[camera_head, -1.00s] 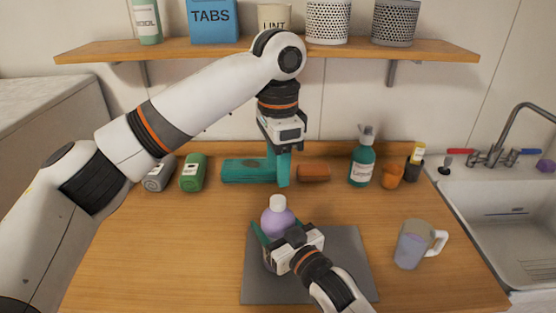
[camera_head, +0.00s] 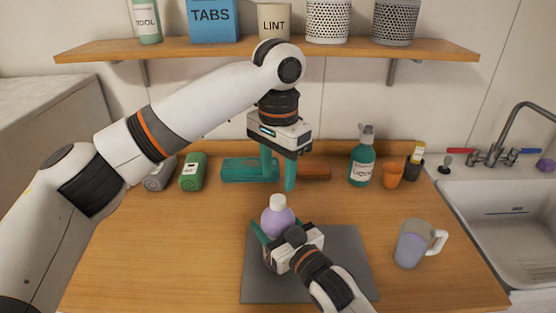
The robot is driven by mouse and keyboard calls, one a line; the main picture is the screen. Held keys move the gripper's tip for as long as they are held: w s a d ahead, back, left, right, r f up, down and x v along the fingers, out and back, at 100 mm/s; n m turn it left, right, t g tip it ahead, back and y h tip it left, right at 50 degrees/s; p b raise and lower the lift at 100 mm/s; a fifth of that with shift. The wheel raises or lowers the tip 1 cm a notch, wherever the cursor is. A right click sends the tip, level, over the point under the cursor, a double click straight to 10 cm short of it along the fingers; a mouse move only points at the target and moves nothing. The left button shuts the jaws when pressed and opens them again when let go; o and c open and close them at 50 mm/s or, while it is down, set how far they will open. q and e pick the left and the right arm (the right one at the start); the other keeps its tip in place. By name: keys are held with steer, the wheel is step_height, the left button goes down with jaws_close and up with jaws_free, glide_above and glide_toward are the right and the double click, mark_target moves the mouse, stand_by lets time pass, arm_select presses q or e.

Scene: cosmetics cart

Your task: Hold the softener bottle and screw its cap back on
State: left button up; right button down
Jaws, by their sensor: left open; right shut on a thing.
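The softener bottle (camera_head: 277,222) is lavender and stands upright on the grey mat (camera_head: 345,255). A white cap (camera_head: 278,202) sits on its top; I cannot tell how tight it is. My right gripper (camera_head: 282,232) is shut on the bottle's body from the near right side, and its wrist hides the lower part of the bottle. My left gripper (camera_head: 278,175) is open and points down, with its two teal fingers apart. It is above the cap in the picture, empty and not touching it.
The left front counter is clear.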

mark_target(278, 198)
arm_select(q)
step_height(278, 198, down, 6)
stand_by(0.4)
jaws_close()
steer(key=shift+m, duration=0.9)
steer(key=shift+o, duration=0.4)
jaws_free()
